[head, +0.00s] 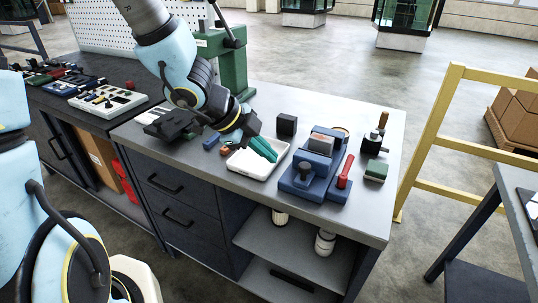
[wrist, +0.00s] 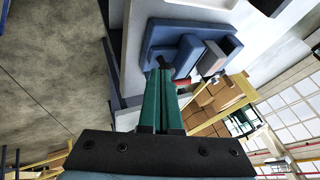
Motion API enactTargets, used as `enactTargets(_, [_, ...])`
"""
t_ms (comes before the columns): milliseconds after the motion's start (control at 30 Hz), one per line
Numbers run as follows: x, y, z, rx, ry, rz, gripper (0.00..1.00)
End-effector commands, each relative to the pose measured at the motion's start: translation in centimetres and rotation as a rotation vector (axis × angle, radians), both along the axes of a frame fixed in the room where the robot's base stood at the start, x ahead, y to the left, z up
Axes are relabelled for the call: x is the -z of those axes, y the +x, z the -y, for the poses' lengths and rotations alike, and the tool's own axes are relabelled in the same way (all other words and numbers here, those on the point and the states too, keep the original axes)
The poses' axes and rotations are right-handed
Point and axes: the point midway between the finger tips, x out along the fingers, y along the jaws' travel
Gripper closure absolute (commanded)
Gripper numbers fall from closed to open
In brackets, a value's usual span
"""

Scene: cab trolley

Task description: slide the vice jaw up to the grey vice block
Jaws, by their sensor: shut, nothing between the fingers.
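The blue vice (head: 327,187) stands on the grey bench top right of my gripper. Its front jaw (head: 303,179) carries a grey knob. The grey vice block (head: 321,144) sits farther back, with a visible gap between it and the jaw. The vice also shows in the wrist view (wrist: 155,36), with the block (wrist: 210,62) at its right part. My gripper (head: 272,156) has green fingers, shut and empty, over the white tray left of the vice. In the wrist view the fingertips (wrist: 160,72) point towards the vice and overlap its lower edge; contact cannot be told.
The white tray (head: 249,168) lies under my gripper. A black cube (head: 287,125) stands behind it. A red handle (head: 345,170) is right of the jaw. Bare bench top lies in front of the vice.

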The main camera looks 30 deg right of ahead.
Motion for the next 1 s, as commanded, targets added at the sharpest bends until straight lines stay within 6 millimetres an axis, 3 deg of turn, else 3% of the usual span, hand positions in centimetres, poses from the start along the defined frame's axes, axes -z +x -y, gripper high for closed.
enactTargets(33, [1.3,-0.1,0.5,0.001,0.0,-0.003,1.0])
enactTargets(433, [7.8,-0.6,5.3,-0.002,0.002,-0.002,1.0])
enactTargets(500, [6.7,0.3,6.3,-0.006,0.001,-0.002,1.0])
enactTargets(700, [6.8,1.4,8.0,-0.005,0.001,0.0,1.0])
enactTargets(1000, [6.9,1.8,8.4,-0.006,0.003,0.001,1.0])
